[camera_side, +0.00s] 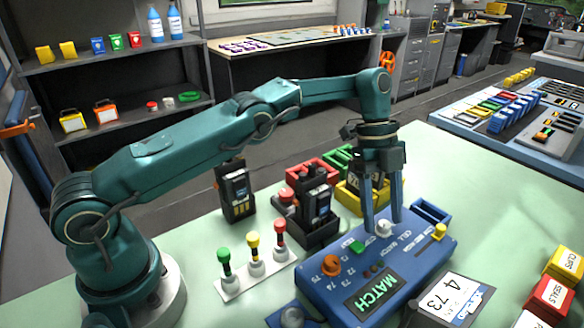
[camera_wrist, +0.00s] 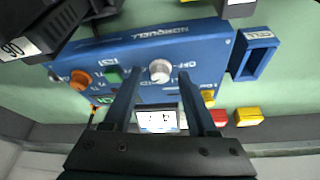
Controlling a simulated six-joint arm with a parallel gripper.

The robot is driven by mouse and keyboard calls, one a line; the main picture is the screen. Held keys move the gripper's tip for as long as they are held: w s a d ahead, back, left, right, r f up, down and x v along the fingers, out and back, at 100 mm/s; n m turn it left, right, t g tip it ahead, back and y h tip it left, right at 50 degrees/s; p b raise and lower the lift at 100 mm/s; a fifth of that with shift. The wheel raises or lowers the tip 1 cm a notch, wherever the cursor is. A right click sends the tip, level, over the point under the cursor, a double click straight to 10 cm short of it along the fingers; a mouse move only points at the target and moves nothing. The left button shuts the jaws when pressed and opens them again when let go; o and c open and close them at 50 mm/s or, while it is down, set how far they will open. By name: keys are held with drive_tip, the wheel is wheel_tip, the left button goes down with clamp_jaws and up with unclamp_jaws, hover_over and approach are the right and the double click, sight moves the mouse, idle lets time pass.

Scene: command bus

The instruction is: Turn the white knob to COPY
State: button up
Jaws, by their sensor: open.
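The blue control box (camera_side: 330,290) sits on the pale green bench and also shows in the wrist view (camera_wrist: 200,42). Its white knob (camera_side: 384,229) is on the top face, right of a green button (camera_side: 357,246); it shows in the wrist view (camera_wrist: 160,70) too. An orange knob (camera_side: 331,265) is at the left. My gripper (camera_side: 383,225) points down over the white knob, fingers open on either side of it. In the wrist view the knob appears between the fingertips (camera_wrist: 160,74). I cannot tell whether they touch it. The knob's pointer direction is unclear.
A green-lit screen (camera_side: 377,293) reads MATCH. A yellow slider (camera_side: 439,232) stands right of the fingers. A card reading 4 73 (camera_side: 442,299) lies in front. Red, green and yellow bins (camera_side: 313,171) stand behind. Small coloured levers (camera_side: 252,240) are at left.

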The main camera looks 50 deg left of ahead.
drive_tip(key=shift+s+n, duration=0.1)
drive_tip(key=shift+n, duration=0.4)
